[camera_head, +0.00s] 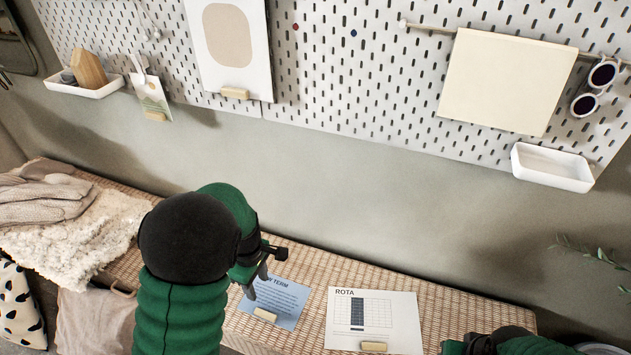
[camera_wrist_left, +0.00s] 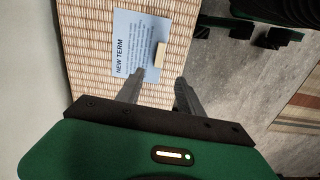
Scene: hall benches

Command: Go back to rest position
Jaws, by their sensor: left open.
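My left gripper (camera_head: 266,272) is open and empty above the woven bench top (camera_head: 310,262), by the left edge of a blue NEW TERM sheet (camera_head: 283,300). In the left wrist view, the two fingers of this gripper (camera_wrist_left: 157,86) stand apart over the bench, and the blue sheet (camera_wrist_left: 133,50) lies beyond them with a small wooden block (camera_wrist_left: 160,55) on it. My left arm hides part of the bench. My right gripper (camera_head: 468,344) shows only partly at the bottom right edge, and its jaws are unclear.
A white ROTA sheet (camera_head: 392,312) with a wooden block (camera_head: 373,346) lies on the bench. A fluffy cream throw (camera_head: 85,235) and knitted gloves (camera_head: 45,198) are at the left. A pegboard (camera_head: 345,60) with a white tray (camera_head: 552,170) hangs behind.

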